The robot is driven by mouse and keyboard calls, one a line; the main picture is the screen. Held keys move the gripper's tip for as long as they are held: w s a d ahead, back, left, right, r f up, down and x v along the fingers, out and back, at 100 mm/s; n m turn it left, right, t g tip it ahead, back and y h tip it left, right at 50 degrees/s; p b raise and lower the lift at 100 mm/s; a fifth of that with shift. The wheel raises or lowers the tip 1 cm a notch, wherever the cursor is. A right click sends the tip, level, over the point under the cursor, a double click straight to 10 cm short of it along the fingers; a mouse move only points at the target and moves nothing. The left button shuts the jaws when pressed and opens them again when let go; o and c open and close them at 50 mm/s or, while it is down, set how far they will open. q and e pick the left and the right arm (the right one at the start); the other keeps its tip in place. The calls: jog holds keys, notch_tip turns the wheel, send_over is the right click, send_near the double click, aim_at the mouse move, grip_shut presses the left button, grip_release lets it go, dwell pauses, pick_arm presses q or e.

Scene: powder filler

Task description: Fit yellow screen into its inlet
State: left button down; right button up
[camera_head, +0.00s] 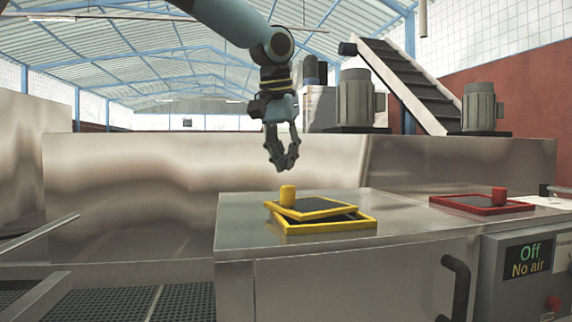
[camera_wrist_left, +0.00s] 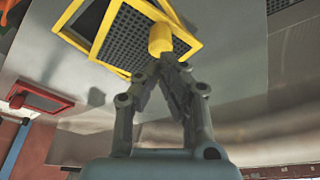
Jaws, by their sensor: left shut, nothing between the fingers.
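The yellow screen (camera_head: 311,207) has a flat yellow frame with dark mesh and an upright yellow knob (camera_head: 287,195). It lies skewed and tilted over the yellow-rimmed inlet (camera_head: 345,226) in the steel top, not seated flat in it. The left wrist view shows the screen's mesh (camera_wrist_left: 131,36) overlapping the inlet's yellow rim at an angle. My left gripper (camera_head: 283,168) is shut and empty, pointing down just above the yellow knob, apart from it in the head view. In the left wrist view the fingertips (camera_wrist_left: 168,58) appear close to the knob. My right gripper is not in view.
A red screen with a red knob (camera_head: 499,196) lies on the same steel top (camera_head: 240,233) to the right. A control box with an "Off / No air" display (camera_head: 527,260) and a black handle (camera_head: 456,285) are at the front. A steel wall (camera_head: 150,190) stands behind.

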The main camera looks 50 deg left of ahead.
pick_arm(q)
jog(key=v, duration=1)
jog(key=shift+r, duration=0.35)
jog(key=shift+s, duration=0.1)
jog(key=m+h, duration=0.2)
jog(key=m, duration=0.7)
send_over(286, 186)
jog(key=s, duration=0.2)
notch_tip(286, 186, down, 4)
jog(key=shift+h, duration=0.3)
jog(key=x, duration=0.3)
jog(key=a+x, duration=0.1)
jog(key=x, duration=0.5)
jog(key=shift+s+a+f, duration=0.15)
jog(key=shift+a+f, duration=0.1)
jog(key=shift+a, duration=0.05)
jog(key=shift+f, duration=0.15)
jog(key=shift+s+d+f, duration=0.15)
jog(key=shift+f, duration=0.25)
